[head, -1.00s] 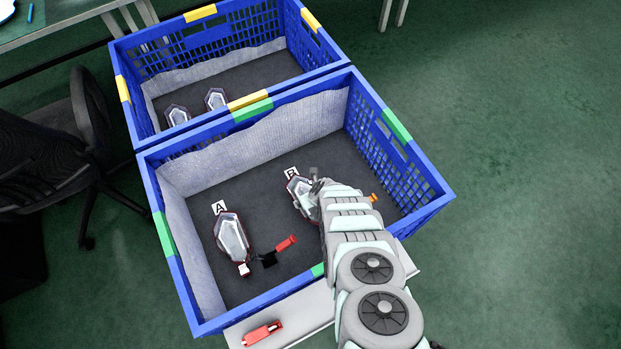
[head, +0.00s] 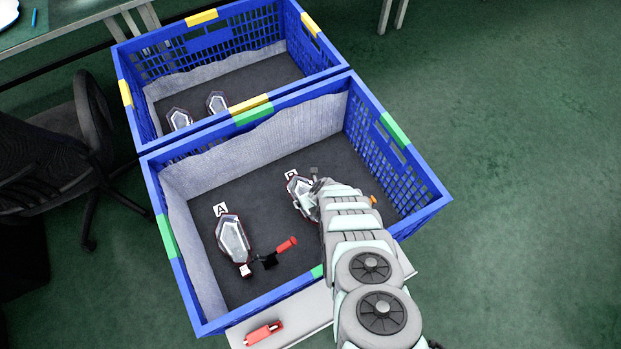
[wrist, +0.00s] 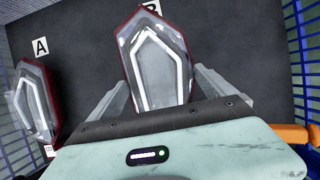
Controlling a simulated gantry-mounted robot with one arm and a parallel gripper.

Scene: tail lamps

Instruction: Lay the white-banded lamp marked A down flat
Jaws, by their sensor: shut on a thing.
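The lamp at label A (head: 220,210) is a clear and dark red tail lamp (head: 233,238) in the near blue crate. In the wrist view this lamp (wrist: 38,105) is at the left, apart from my gripper. My gripper (wrist: 163,88) is shut on a second lamp (wrist: 158,60) at label B, one finger on each side. That lamp (head: 300,190) is partly hidden by my arm in the head view. I cannot tell whether either lamp touches the floor fully.
The near crate (head: 297,100) has a grey liner and dark floor, with free floor between the lamps. An orange plug (head: 375,201) is right of my gripper. The far crate (head: 150,67) holds two more lamps. A red tool (head: 263,333) lies on the front ledge.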

